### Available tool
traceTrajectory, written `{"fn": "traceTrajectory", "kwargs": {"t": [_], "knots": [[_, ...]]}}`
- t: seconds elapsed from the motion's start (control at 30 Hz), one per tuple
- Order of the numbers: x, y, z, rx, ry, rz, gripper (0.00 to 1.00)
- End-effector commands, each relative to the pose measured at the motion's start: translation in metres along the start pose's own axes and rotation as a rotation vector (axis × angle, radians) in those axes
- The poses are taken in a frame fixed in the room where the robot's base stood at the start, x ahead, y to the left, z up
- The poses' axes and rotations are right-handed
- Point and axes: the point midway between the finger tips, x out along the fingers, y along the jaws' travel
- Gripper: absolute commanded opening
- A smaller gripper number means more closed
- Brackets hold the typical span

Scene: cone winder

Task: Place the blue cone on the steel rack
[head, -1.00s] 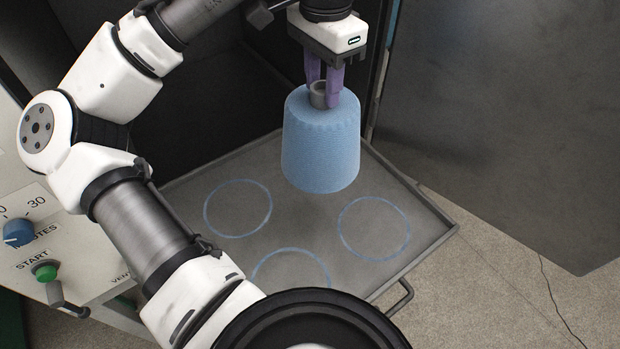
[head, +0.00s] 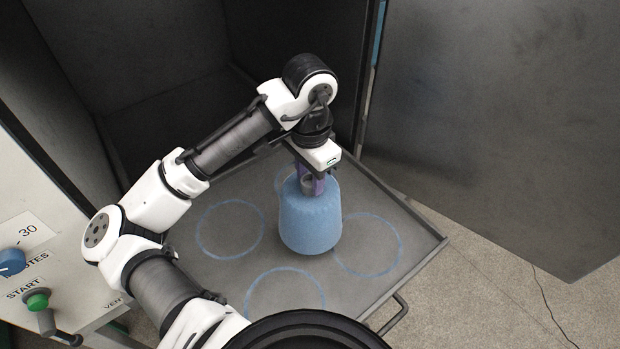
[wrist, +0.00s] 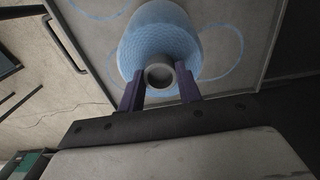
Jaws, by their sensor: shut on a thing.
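The blue cone (head: 310,222) hangs upright from my gripper (head: 312,182), whose purple fingers are shut on the grey tube at its top. In the wrist view the blue cone (wrist: 160,40) shows from above, with the tube between the fingers of my gripper (wrist: 160,85). The steel rack (head: 205,270) is a grey tray with a raised rim and several blue rings drawn on it. The cone is over the rack's middle, among the rings, and partly covers the far ring (head: 282,180). I cannot tell whether its base touches the rack.
The rack extends from a dark cabinet (head: 150,70), with a large grey door (head: 490,120) at the right. A panel with a blue knob (head: 10,262) and green button (head: 38,300) stands at the left. The rings at left (head: 230,258), right (head: 400,250) and front (head: 285,270) are empty.

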Motion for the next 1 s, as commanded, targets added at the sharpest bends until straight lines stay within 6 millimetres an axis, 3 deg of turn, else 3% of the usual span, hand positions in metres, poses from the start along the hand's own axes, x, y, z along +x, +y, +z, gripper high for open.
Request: {"fn": "traceTrajectory", "kwargs": {"t": [0.13,0.53,0.57,0.7,1.0], "knots": [[0.013,0.0,0.0,-0.001,0.002,0.0,0.0],[0.018,0.0,0.0,0.0,0.002,-0.001,0.0],[0.018,0.0,0.0,0.0,0.0,0.0,0.38],[0.018,0.0,0.0,0.0,0.0,0.0,0.56],[0.016,0.0,0.0,0.0,0.0,-0.001,0.56]]}}
